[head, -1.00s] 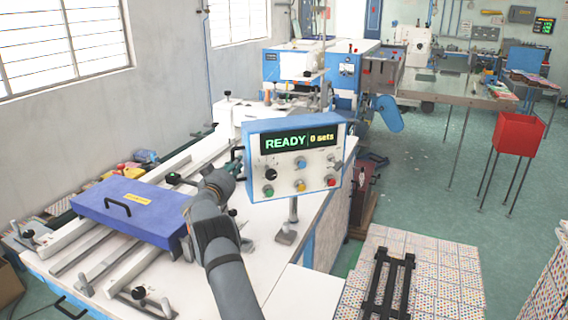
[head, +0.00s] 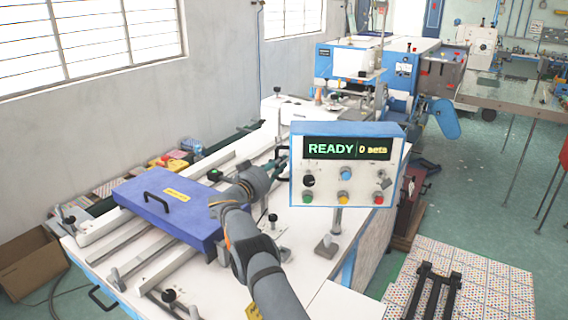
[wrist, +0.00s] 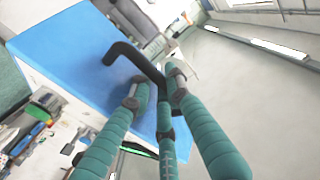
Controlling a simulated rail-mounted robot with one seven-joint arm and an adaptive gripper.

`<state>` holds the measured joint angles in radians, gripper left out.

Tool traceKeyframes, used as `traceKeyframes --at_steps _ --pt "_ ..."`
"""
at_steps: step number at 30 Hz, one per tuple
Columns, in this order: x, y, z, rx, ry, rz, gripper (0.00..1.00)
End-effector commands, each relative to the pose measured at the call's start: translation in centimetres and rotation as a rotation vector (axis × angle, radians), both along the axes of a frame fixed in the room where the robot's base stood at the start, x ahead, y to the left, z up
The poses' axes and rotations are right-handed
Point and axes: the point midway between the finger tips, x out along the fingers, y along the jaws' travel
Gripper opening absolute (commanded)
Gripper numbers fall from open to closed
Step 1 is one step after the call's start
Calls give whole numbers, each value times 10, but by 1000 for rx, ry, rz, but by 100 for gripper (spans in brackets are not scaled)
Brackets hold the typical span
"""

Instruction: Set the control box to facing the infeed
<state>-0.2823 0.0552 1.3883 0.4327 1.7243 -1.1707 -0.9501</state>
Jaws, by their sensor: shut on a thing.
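The control box (head: 347,165) is a blue and white box on a post above the white table. Its panel, with a READY display, knobs and coloured buttons, faces my head camera almost squarely. A dark bar handle (head: 281,158) sits on its left side. My gripper (head: 277,168) is at that handle, partly hidden by my arm. In the wrist view, the green fingers of my gripper (wrist: 156,88) are shut around the black bent handle (wrist: 128,52), beside a blue face of the control box (wrist: 72,52).
A blue-purple cover (head: 172,212) with a handle lies on the rails left of my arm. The white table (head: 300,247) carries the box's post. A black rack (head: 435,292) stands on patterned stacks at lower right. A blue machine (head: 405,80) stands behind.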

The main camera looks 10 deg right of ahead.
Motion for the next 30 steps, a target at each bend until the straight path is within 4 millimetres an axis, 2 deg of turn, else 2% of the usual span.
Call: traceKeyframes --at_steps 1,3,4,13,23,30 --pt "1 10 5 -3 -7 16 0" --pt "1 11 5 -3 -7 17 0" --pt "2 11 4 -3 -6 17 17" --pt "2 11 3 -2 -5 18 35" --pt "1 9 2 0 -3 13 35" --pt "-5 14 1 0 1 10 35"
